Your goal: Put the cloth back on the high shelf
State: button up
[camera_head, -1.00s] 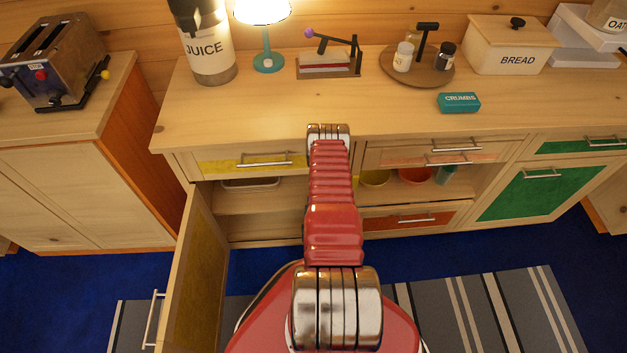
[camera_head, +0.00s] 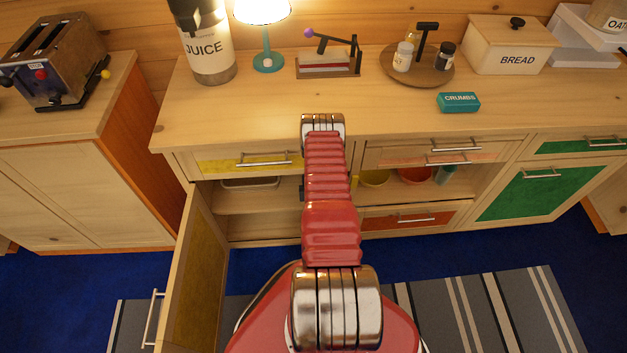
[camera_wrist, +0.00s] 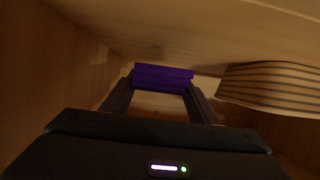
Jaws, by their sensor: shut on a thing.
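In the wrist view my gripper (camera_wrist: 161,90) is shut on a purple folded item, which looks like the cloth (camera_wrist: 163,73). It spans the gap between the two fingers, inside a dim wooden compartment. I cannot tell whether the cloth touches a shelf.
A striped, curved thing (camera_wrist: 270,88) is close on the right in the wrist view. The open cabinet door (camera_head: 198,275) stands left of my arm. Drawers lie above and below the opening.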

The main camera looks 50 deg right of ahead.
jog(key=shift+d, duration=0.1)
jog(key=shift+w+d, duration=0.2)
jog(key=shift+w, duration=0.05)
jog(key=shift+f, duration=1.75)
jog(key=shift+f, duration=0.1)
jog(key=o, duration=1.1)
jog(key=v, duration=1.2)
jog(key=shift+s, duration=0.1)
